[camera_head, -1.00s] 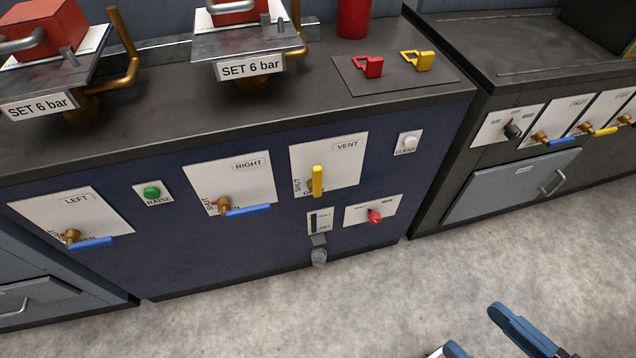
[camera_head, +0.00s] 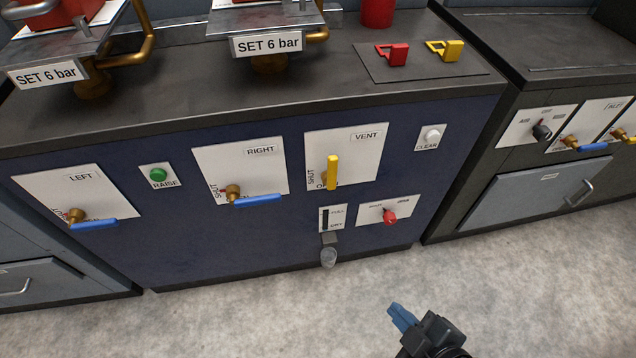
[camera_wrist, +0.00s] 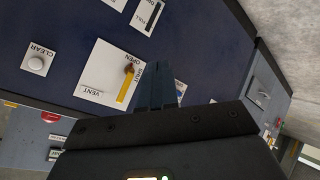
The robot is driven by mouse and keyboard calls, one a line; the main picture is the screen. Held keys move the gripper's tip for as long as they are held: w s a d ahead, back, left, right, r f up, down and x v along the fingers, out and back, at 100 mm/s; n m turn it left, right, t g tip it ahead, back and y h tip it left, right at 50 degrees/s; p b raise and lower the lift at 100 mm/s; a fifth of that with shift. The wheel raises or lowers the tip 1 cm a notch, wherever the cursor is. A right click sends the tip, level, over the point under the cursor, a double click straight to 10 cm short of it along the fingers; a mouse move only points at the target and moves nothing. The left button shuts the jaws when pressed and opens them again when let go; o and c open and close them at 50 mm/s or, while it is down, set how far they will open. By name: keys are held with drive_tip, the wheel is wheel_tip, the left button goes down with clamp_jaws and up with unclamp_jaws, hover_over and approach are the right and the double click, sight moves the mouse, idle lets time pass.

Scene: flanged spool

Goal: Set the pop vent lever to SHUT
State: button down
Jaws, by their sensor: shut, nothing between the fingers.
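The vent lever (camera_head: 332,172) is a yellow handle on the white VENT plate (camera_head: 358,146). It stands nearly upright above its brass pivot. SHUT is printed to the left of the pivot and OPEN is partly hidden below it. The lever also shows in the upside-down wrist view (camera_wrist: 123,92), with the SHUT print beside it. My gripper (camera_head: 396,308) is at the lower right of the head view, in front of the panel and apart from the lever. Its blue fingers (camera_wrist: 156,70) are together and empty, overlapping the right side of the plate in the wrist view.
Blue-handled RIGHT (camera_head: 257,199) and LEFT (camera_head: 93,224) valves are to the left on the panel. A red knob (camera_head: 389,217) and a small gauge with a cup (camera_head: 328,257) are below the vent. A white CLEAR button (camera_head: 432,134) is to the right. Floor in front is clear.

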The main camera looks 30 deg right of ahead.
drive_tip(key=w+a+f+n+h+b, duration=0.1)
drive_tip(key=w+f+h+b, duration=0.25)
drive_tip(key=w, duration=0.55)
drive_tip(key=w+a+f+n+h+b, duration=0.1)
drive_tip(key=w+f+h+b, duration=0.2)
drive_tip(key=w, duration=0.6)
drive_tip(key=w+a+r+m+g+h+b, duration=0.1)
drive_tip(key=w+a+r+h, duration=0.3)
drive_tip(key=a+r, duration=0.2)
drive_tip(key=w+a+r+m+h+b, duration=0.2)
drive_tip(key=w+a+r+h, duration=0.2)
drive_tip(key=a+r, duration=0.2)
drive_tip(key=shift+w+a+r+g, duration=0.15)
drive_tip(key=shift+w+r+g, duration=0.1)
drive_tip(key=shift+r+g, duration=0.15)
drive_tip(key=shift+f+h, duration=0.1)
drive_tip(key=shift+h, duration=0.15)
approach(330, 170)
drive_tip(key=w+d, duration=0.4)
drive_tip(key=w, duration=0.1)
drive_tip(key=shift+s+d+f, duration=0.1)
drive_tip(key=shift+s+d, duration=0.2)
drive_tip(key=shift+d, duration=0.25)
